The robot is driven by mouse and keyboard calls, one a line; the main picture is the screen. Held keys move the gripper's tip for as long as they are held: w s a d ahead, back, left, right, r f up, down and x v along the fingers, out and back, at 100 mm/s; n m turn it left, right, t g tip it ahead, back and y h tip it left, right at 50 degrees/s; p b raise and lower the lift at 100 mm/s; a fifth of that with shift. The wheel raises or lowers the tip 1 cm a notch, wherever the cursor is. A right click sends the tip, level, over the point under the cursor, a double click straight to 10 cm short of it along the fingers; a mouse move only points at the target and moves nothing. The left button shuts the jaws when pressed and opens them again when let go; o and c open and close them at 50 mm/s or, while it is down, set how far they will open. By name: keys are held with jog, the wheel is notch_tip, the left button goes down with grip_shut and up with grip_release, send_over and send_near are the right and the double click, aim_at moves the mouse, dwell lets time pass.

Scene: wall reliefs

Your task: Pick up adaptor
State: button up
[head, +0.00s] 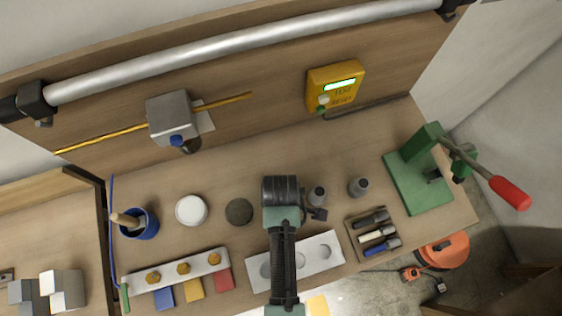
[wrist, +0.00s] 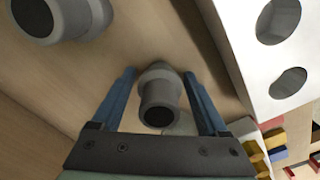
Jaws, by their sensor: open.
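A grey stepped adaptor (head: 317,196) stands on the wooden bench just right of my arm's end in the head view. In the wrist view this adaptor (wrist: 158,100) lies between the two blue fingers of my gripper (wrist: 160,78), with a gap on each side. My gripper is open and holds nothing. A second, similar grey adaptor (head: 358,187) stands farther right in the head view; it shows at the upper left in the wrist view (wrist: 50,18). My arm hides part of the bench in the head view.
A white plate with holes (head: 320,252) lies close by. A tray of coloured-handled items (head: 375,236) and a green press (head: 420,180) are to the right. A white disc (head: 191,210), dark disc (head: 239,211) and blue cup (head: 139,224) are left. A yellow tester (head: 334,87) hangs behind.

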jog(key=shift+c, duration=0.2)
jog(key=c, duration=1.1)
jog(key=shift+c, duration=0.2)
jog(key=shift+r, duration=0.15)
